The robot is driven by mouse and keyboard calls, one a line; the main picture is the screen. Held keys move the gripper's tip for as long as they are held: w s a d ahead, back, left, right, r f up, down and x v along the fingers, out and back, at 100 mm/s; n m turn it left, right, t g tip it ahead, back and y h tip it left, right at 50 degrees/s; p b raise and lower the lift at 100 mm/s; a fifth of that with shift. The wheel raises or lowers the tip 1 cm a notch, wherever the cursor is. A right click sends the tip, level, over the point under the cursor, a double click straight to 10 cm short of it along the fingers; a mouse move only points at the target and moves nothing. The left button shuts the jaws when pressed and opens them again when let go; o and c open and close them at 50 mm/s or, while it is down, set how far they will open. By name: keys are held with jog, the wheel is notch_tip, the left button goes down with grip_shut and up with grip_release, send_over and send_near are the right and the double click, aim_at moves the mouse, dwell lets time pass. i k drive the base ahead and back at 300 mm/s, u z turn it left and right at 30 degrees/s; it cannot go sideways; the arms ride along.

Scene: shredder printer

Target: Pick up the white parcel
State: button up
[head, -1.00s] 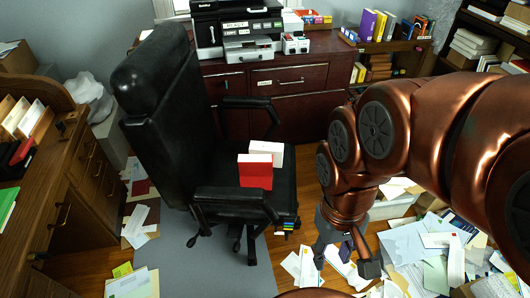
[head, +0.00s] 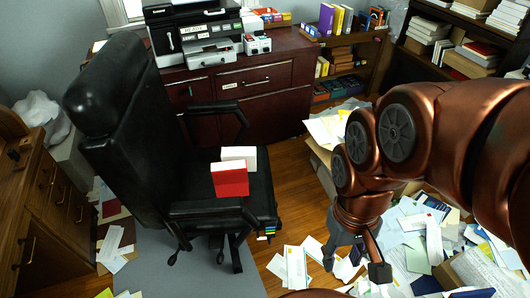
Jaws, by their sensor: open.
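A white box (head: 239,154), which appears to be the white parcel, sits on the seat of the black office chair (head: 262,194). A red box (head: 231,179) stands just in front of it and hides its lower part. My gripper (head: 353,262) hangs at the lower right, to the right of the chair and pointing down above the paper-strewn floor. Its fingers are apart and nothing shows between them. It is well away from the white box.
The chair's armrest (head: 207,208) is on the near side of the seat. A dark red cabinet (head: 285,104) with a printer (head: 209,52) stands behind. A wooden desk (head: 48,216) is at the left. Papers (head: 297,268) cover the floor around my gripper.

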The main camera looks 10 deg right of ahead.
aim_at(250, 153)
jog(key=z, duration=0.9)
jog(key=i, duration=1.3)
jog(key=u, duration=4.65)
jog(key=k, duration=0.85)
jog(key=z, duration=0.9)
